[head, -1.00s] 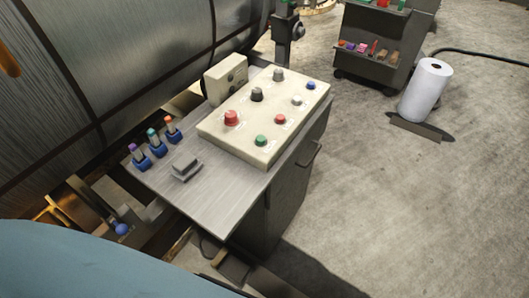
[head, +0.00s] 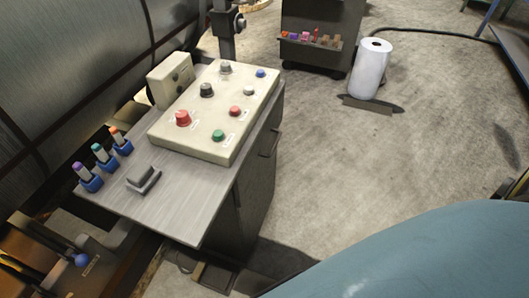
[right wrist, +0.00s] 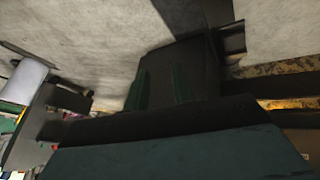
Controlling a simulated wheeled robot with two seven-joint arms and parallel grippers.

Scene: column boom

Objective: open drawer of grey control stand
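The grey control stand (head: 170,208) is left of centre in the head view, with a flat grey top and dark sides. A dark bar handle (head: 270,141) is on its right side, near the top; the drawer front there looks shut. My right gripper (right wrist: 161,82) shows in the right wrist view as two dark green fingers apart, with nothing seen between them. A dark boxy surface lies beyond the fingers; I cannot tell for sure that it is the stand. My left gripper is out of view.
A cream button panel (head: 205,135) and several coloured markers in blue holders (head: 92,183) are on the stand. A white roll (head: 371,70) stands on the floor near a dark cart (head: 320,45).

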